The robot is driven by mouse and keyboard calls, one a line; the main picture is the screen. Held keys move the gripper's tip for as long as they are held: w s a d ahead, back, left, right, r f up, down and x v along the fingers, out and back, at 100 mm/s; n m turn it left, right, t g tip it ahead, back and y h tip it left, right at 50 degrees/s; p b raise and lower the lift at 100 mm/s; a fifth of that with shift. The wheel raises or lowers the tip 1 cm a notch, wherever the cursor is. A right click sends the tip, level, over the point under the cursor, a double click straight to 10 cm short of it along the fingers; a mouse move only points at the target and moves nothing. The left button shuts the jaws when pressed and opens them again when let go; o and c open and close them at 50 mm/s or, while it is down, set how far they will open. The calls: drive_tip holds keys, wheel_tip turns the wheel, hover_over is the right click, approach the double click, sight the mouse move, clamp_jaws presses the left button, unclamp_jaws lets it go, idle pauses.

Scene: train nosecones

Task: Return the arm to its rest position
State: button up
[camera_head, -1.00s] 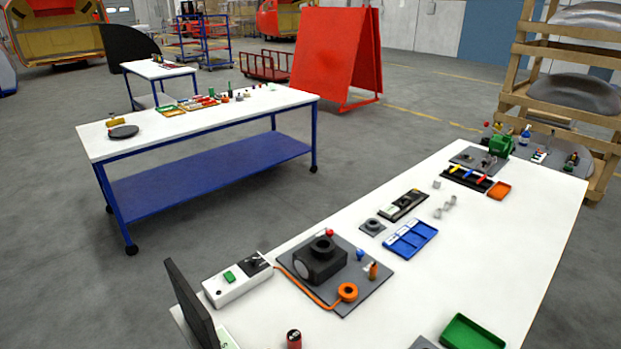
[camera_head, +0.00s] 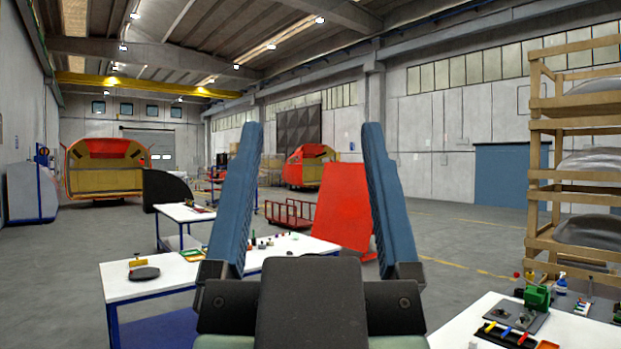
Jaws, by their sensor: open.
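My gripper (camera_head: 316,150) stands upright in the middle of the head view, close to the camera. Its two blue fingers point up and are wide apart, with nothing between them. It is raised in front of the view, and its dark base hides part of the middle table and the floor. The rest of my arm is out of view below.
A white table (camera_head: 462,322) with small parts and a green device (camera_head: 537,297) is at lower right. Another white table (camera_head: 150,291) is at left. A red panel (camera_head: 335,215), a wooden rack (camera_head: 535,170) and red-yellow nosecones (camera_head: 105,172) stand farther back.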

drive_tip(key=shift+s+r, duration=0.1)
wheel_tip(320, 180, down, 7)
drive_tip(key=b, duration=0.6)
drive_tip(key=shift+r, duration=0.2)
drive_tip(key=shift+a, duration=0.1)
idle(0.4)
